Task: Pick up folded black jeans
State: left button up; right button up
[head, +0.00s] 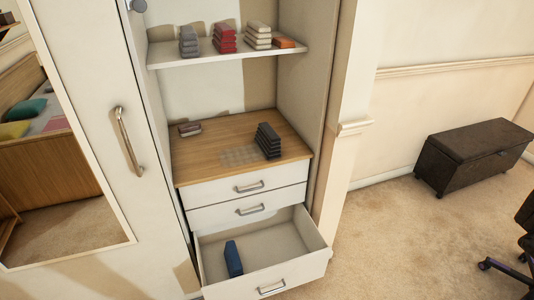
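A dark stack of folded clothing (268,141), near black with several layers, stands on the right part of the wooden counter (215,165) inside the wardrobe. It looks like the folded black jeans, though the fabric is too small to make out. Nothing is touching it from above and its front is unobstructed. Neither of my grippers is in the head view.
The bottom drawer (314,262) is pulled out below the counter, with a folded blue item (233,259) inside. A small folded item (190,129) lies at the counter's back left. The shelf above (170,58) holds several folded stacks. A dark chest (470,157) stands right.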

aim_at(268, 141)
jog(key=i+l, duration=0.7)
jog(key=i, duration=0.15)
